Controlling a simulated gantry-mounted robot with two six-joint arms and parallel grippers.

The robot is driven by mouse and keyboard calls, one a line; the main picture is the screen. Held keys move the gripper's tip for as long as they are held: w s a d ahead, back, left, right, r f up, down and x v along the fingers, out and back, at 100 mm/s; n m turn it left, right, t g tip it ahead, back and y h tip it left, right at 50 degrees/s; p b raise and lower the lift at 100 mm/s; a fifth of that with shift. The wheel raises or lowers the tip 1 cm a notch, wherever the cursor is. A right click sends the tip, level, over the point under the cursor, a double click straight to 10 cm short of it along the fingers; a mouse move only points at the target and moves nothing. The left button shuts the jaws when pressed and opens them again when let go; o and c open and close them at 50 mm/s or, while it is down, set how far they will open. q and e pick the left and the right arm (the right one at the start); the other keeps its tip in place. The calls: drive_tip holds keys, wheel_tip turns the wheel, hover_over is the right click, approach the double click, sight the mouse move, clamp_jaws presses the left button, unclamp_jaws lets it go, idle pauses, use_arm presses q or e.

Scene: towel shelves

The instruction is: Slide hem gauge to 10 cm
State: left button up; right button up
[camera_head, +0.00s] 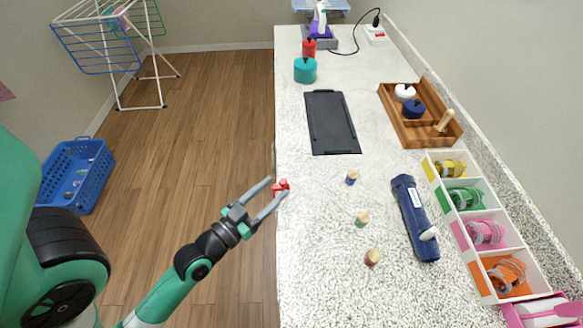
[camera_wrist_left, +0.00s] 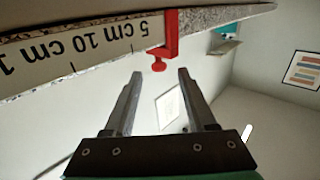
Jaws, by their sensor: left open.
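The hem gauge is a pale ruler strip (camera_wrist_left: 60,62) along the counter's edge, with black cm marks that read upside down in the left wrist view. Its red slider (camera_wrist_left: 171,35) sits just right of the "5 cm" label, and the "10 cm" label lies further left. The slider has a small red knob hanging below it. In the head view the red slider (camera_head: 281,187) is at the counter's left edge. My left gripper (camera_head: 278,188) is open there, and its fingertips (camera_wrist_left: 160,74) are on either side of the knob, close to it. I cannot tell whether they touch.
The white speckled counter (camera_head: 310,230) holds several small spools (camera_head: 362,218), a dark blue roll (camera_head: 412,215), a black board (camera_head: 332,122), a wooden tray (camera_head: 385,100) and a divided ribbon box (camera_head: 458,228). A blue basket (camera_head: 97,182) and drying rack stand further left.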

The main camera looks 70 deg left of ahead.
sight(291, 182)
use_arm(q)
drive_tip(key=x, duration=0.7)
drive_tip(key=shift+w, duration=0.2)
clamp_jaws()
idle(1.0)
